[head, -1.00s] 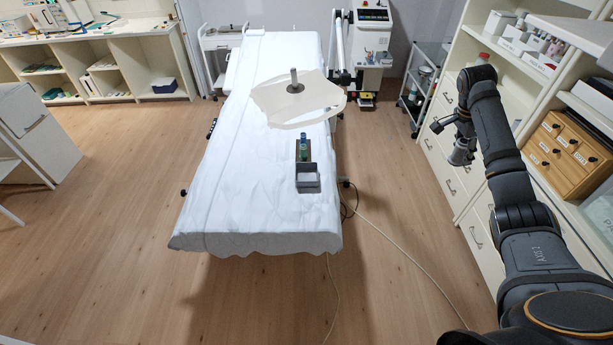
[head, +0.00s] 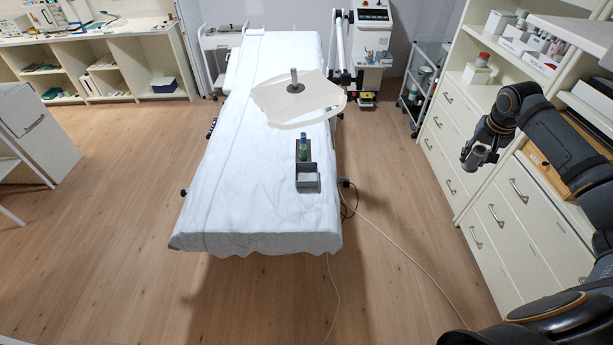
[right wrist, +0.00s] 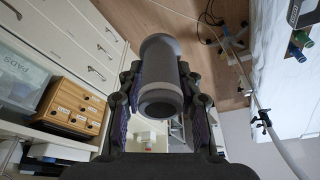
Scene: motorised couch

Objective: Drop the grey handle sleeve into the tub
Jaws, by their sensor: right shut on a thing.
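The grey handle sleeve (right wrist: 160,68) is a smooth, hollow-looking cylinder, held between the two fingers of my right gripper (right wrist: 162,100) in the right wrist view. In the head view my right gripper (head: 478,155) is at the right, in front of the cream drawers and well away from the couch; the sleeve is small there. My left gripper is not in view.
A dark holder with a green item (head: 303,148) stands just behind the tub. A pale sheet (head: 320,98) with an upright grey post (head: 294,76) lies farther back. Drawers (head: 512,190) line the right side. Open floor (head: 400,200) separates them from the couch.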

